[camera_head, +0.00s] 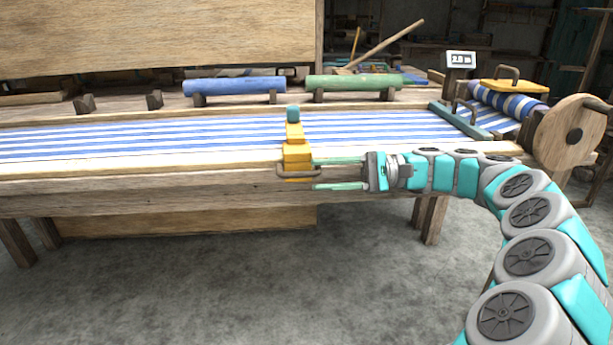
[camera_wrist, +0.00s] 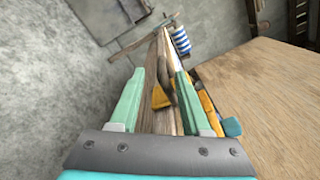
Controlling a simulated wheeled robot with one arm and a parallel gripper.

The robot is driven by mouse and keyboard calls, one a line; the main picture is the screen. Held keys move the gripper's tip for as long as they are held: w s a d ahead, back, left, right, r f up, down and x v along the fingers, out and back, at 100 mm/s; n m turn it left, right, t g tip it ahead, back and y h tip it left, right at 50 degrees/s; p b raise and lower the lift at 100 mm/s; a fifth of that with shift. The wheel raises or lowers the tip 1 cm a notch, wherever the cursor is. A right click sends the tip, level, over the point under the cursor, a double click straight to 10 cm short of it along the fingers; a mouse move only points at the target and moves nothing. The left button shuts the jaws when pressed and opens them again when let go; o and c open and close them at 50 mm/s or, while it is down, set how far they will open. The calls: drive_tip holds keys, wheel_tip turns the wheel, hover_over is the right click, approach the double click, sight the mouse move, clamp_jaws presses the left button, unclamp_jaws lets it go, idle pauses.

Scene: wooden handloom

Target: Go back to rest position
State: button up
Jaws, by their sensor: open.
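My gripper (camera_head: 314,174) is at the front edge of the loom, with its two pale green fingers apart and pointing left. It is just right of a yellow-orange clamp-like piece (camera_head: 296,153) with a teal knob and a handle on its front. In the wrist view, the open fingers (camera_wrist: 160,72) flank part of the yellow piece (camera_wrist: 160,97); I cannot tell whether they touch it. Its teal knob (camera_wrist: 232,127) shows at the right. The blue-and-white striped cloth (camera_head: 380,126) lies stretched along the loom. My arm curves in from the lower right.
A blue roll (camera_head: 235,85) and a green roll (camera_head: 360,82) rest behind the cloth. A wooden wheel (camera_head: 572,134), a yellow handled plate (camera_head: 513,86) and a small display (camera_head: 461,59) stand at the right. The grey floor (camera_head: 330,275) in front is clear.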

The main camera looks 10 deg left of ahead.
drive_tip(key=shift+w+d, duration=0.1)
drive_tip(key=shift+d, duration=0.4)
drive_tip(key=s+a+f+n+h, duration=0.1)
drive_tip(key=s+f+n+h, duration=0.2)
drive_tip(key=s, duration=0.8)
drive_tip(key=s+a+f+n+h, duration=0.15)
drive_tip(key=s+h, duration=0.35)
drive_tip(key=s, duration=0.6)
drive_tip(key=s+d+f+t+h, duration=0.1)
drive_tip(key=s+d+f+h, duration=0.3)
drive_tip(key=s+d+f, duration=0.3)
drive_tip(key=s+d+f+t+h, duration=0.1)
drive_tip(key=s+d+f+h, duration=0.4)
drive_tip(key=d, duration=0.9)
drive_tip(key=s+f, duration=0.2)
drive_tip(key=s, duration=0.1)
drive_tip(key=shift+s+f+t, duration=0.2)
drive_tip(key=shift+s+t, duration=0.1)
drive_tip(key=shift+s, duration=0.05)
